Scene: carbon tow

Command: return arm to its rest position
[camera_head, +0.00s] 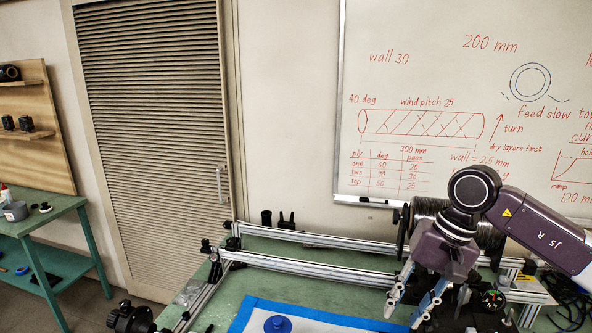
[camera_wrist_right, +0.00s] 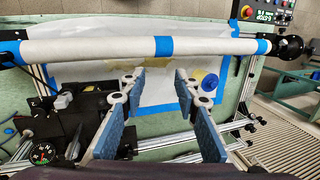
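My right arm comes in from the right in the head view, its gripper (camera_head: 404,315) pointing down over the right part of the green bench (camera_head: 262,285). Its two fingers are apart with nothing visible between them. In the right wrist view the gripper's blue-padded fingers (camera_wrist_right: 161,74) are also spread and empty. Beyond the fingertips lies a white tube (camera_wrist_right: 110,48) with blue bands, running across the picture; the fingers look apart from it. My left arm and gripper are not in view.
A metal rail frame (camera_head: 310,265) spans the bench, close to my right gripper. Dark rollers (camera_head: 430,208) stand behind the gripper. A blue round piece (camera_head: 277,324) lies on a blue-edged sheet (camera_head: 250,311). A black chuck (camera_wrist_right: 289,47) holds the tube's right end.

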